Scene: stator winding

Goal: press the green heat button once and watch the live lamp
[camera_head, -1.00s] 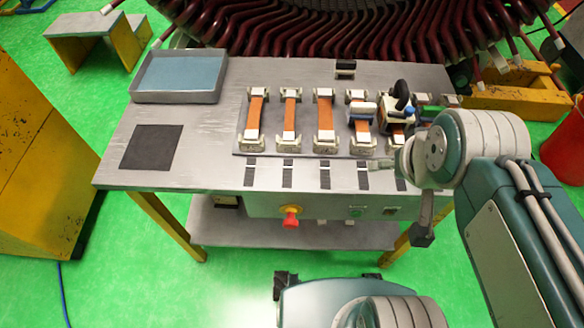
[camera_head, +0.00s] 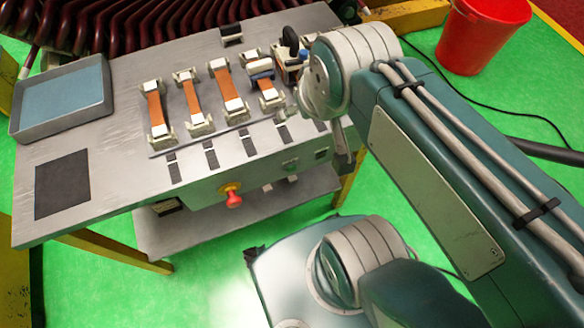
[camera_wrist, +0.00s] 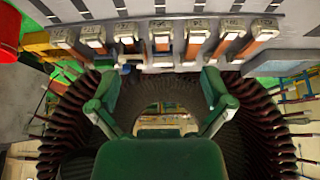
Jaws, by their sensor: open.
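The small green button (camera_head: 290,165) sits on the bench's front panel, left of the arm. A small dark square fitting (camera_head: 321,154) is beside it; I cannot tell whether this is the live lamp or whether any lamp is lit. In the wrist view my gripper (camera_wrist: 158,100) has its two green fingers spread wide with nothing between them. In the head view my gripper is mostly hidden behind my arm's wrist, over the bench's right end. The button does not show clearly in the wrist view.
A red-and-yellow emergency stop (camera_head: 231,196) juts from the front panel. Copper bars in clamps (camera_head: 191,100) and a black-handled clamp (camera_head: 290,42) stand on the bench (camera_head: 120,130). A blue-lined tray (camera_head: 62,98) is left. A red bucket (camera_head: 484,35) and cable lie right.

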